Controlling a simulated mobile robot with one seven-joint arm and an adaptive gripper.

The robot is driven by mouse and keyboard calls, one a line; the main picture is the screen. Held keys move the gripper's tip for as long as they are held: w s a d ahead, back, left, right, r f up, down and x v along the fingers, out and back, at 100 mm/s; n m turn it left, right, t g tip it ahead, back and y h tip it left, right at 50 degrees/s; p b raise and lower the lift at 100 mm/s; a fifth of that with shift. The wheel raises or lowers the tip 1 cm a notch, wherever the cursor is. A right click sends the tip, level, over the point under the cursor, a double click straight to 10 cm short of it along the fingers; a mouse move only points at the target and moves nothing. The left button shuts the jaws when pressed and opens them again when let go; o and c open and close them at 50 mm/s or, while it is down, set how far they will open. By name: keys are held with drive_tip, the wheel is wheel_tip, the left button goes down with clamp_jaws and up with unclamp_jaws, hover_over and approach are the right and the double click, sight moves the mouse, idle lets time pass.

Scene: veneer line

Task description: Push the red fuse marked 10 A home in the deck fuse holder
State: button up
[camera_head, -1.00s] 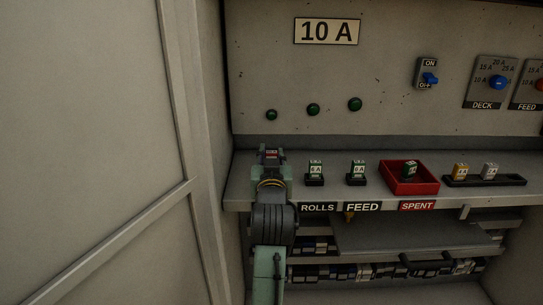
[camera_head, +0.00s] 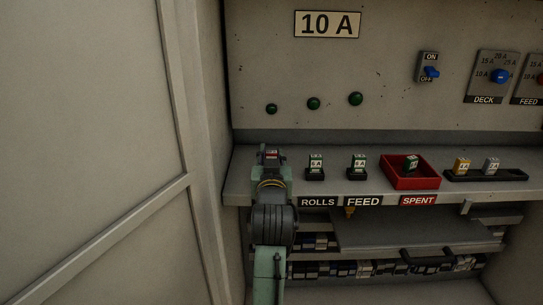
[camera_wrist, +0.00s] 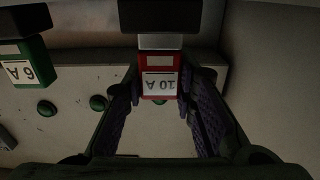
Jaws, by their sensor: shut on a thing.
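The red fuse (camera_wrist: 161,75) has a white label reading 10 A, upside down in the wrist view. It sits between the fingers of my gripper (camera_wrist: 160,112), which is shut on it. A black fuse holder (camera_wrist: 158,16) is at the fuse's base, with a grey band of the fuse showing between the red body and the holder. How deep it sits is hard to tell. In the head view, my gripper (camera_head: 271,158) is at the left end of the shelf and hides most of the fuse and holder; a little red (camera_head: 272,153) shows.
Green fuses stand in the ROLLS holder (camera_head: 314,175) and FEED holder (camera_head: 358,175), right of my gripper. A red SPENT tray (camera_head: 428,183) holds a green fuse. A black rack (camera_head: 515,175) holds a yellow and a grey fuse. A panel wall (camera_head: 300,75) rises behind; a pale door (camera_head: 80,120) is left.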

drive_tip(key=shift+f+b, duration=0.4)
drive_tip(key=shift+f, duration=0.25)
drive_tip(key=o, duration=1.1)
drive_tip(key=s, duration=0.7)
drive_tip(key=shift+s, duration=0.3)
